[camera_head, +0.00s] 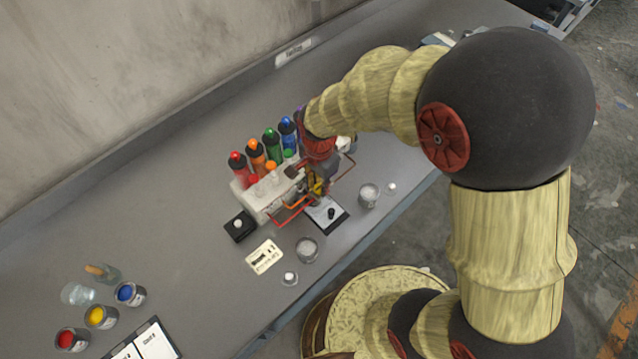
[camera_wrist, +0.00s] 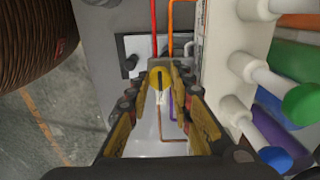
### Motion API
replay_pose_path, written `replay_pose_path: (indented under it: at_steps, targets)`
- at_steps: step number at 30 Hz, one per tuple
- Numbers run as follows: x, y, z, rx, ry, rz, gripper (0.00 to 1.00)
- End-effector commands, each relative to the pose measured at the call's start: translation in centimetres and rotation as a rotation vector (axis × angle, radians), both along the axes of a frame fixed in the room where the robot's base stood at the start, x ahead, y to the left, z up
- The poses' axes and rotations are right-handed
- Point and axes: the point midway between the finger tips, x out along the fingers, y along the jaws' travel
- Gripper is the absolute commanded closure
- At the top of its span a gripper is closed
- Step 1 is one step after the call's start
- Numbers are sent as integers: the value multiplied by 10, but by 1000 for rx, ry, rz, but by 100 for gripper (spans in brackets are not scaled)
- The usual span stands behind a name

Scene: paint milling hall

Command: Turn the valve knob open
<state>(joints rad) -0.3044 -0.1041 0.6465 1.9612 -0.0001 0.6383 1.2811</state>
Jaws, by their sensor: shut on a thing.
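The valve knob (camera_wrist: 160,77) is a small yellow piece with a dark bar across it, in the middle of the wrist view. My gripper (camera_wrist: 163,88) has its fingers on either side of it and is shut on it. In the head view my gripper (camera_head: 317,184) reaches down at the front right of the white dispenser block (camera_head: 262,196). The knob cannot be made out there, behind the fingers. Thin red and orange pipes (camera_wrist: 154,22) run near the knob, with a purple and a brown pipe below it in the wrist view.
Coloured bottles (camera_head: 272,145) stand behind the block. A black-and-white pad (camera_head: 340,226) lies in front, between glass jars (camera_head: 307,249) and (camera_head: 369,195). A label card (camera_head: 265,257) lies left of them. Paint cans (camera_head: 101,316) stand at the left.

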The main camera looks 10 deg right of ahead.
Motion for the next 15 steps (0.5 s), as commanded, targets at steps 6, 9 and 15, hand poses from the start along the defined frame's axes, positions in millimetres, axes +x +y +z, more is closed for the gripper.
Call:
replay_pose_path:
  at_steps: [6,9,15]
  targets:
    - [0,0,0,1,-1,0,98]
    - [0,0,0,1,-1,0,100]
    - [0,0,0,1,-1,13,100]
